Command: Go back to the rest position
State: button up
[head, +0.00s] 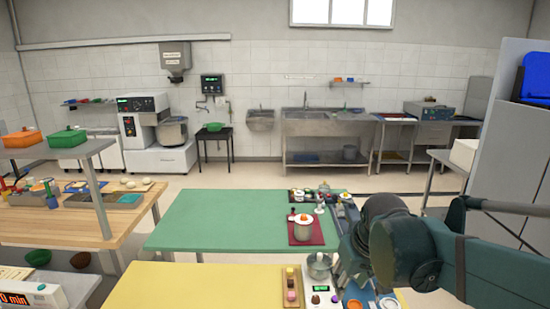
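My teal arm comes in from the right edge and bends at a large rounded joint in the lower right. The arm stands over the right ends of the green table (240,215) and the yellow table (190,287). I cannot make out my gripper's fingers; the arm covers that area. Nothing shows clearly as held.
A steel pot (319,266) stands on a scale on the yellow table. A wooden bench (80,218) is at left. Both tables' left parts are clear. A grey panel (505,140) rises at right.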

jog(key=s+d+m+t, duration=0.2)
jog(key=s+t, duration=0.1)
jog(key=s, duration=1)
jog(key=shift+s+f, duration=0.15)
jog(key=shift+f, duration=0.1)
